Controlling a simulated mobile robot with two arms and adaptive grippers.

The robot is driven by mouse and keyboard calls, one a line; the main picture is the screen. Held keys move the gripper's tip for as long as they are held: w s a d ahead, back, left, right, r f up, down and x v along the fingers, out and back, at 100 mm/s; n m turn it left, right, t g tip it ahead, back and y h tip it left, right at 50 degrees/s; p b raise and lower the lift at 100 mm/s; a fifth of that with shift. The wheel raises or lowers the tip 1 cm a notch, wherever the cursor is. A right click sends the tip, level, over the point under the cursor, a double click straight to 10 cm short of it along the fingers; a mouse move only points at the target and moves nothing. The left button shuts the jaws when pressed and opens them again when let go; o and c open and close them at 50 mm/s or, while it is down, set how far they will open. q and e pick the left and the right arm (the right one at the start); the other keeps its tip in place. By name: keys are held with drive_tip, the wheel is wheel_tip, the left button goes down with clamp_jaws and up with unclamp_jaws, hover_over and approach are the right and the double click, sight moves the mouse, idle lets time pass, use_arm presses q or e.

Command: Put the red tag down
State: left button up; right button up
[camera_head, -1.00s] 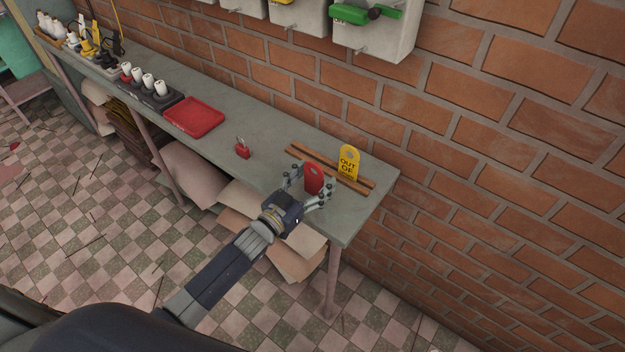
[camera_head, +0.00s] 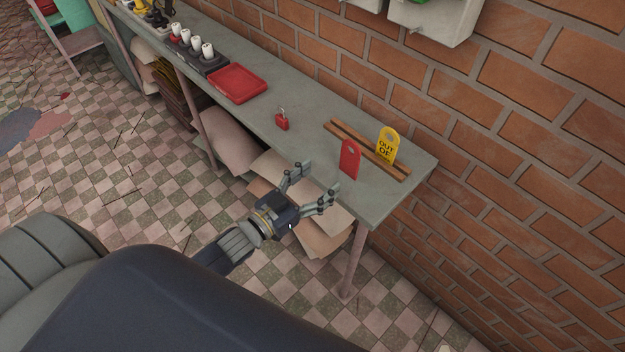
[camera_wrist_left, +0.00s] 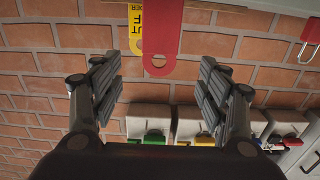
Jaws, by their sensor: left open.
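The red tag (camera_head: 349,159) stands upright at the wooden slotted rack (camera_head: 368,150) on the grey bench, beside a yellow "OUT OF" tag (camera_head: 387,146). My left gripper (camera_head: 319,183) is open and empty, apart from the red tag, at the bench's front edge. In the left wrist view the red tag (camera_wrist_left: 167,40) shows beyond the open fingers (camera_wrist_left: 160,88), with the yellow tag (camera_wrist_left: 135,25) partly behind it. The tag's foot in the rack is hard to make out. My right gripper is in neither view.
A red padlock (camera_head: 282,123) lies on the bench left of the rack. Farther left are a red tray (camera_head: 238,84) and a dark holder with white-topped items (camera_head: 205,63). A brick wall rises behind.

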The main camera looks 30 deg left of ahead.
use_arm(q)
drive_tip(key=shift+s, duration=0.15)
drive_tip(key=s+a+f+n+g+y, duration=0.1)
drive_tip(key=s+a+f+g+y, duration=0.2)
drive_tip(key=f, duration=0.8)
drive_tip(key=s+a+f+g, duration=0.1)
drive_tip(key=s+f+g, duration=0.1)
drive_tip(key=s+f, duration=0.65)
drive_tip(key=s+a+f+n+g+y, duration=0.1)
drive_tip(key=s+a+f+g+y, duration=0.15)
drive_tip(key=f, duration=1.05)
drive_tip(key=s+d+f+g, duration=0.2)
drive_tip(key=s+f+g, duration=0.2)
drive_tip(key=s, duration=0.9)
drive_tip(key=s+d+f+g, duration=0.1)
drive_tip(key=s+f+g, duration=0.3)
drive_tip(key=s+f, duration=0.7)
drive_tip(key=shift+s+d+y, duration=0.35)
drive_tip(key=shift+s, duration=0.9)
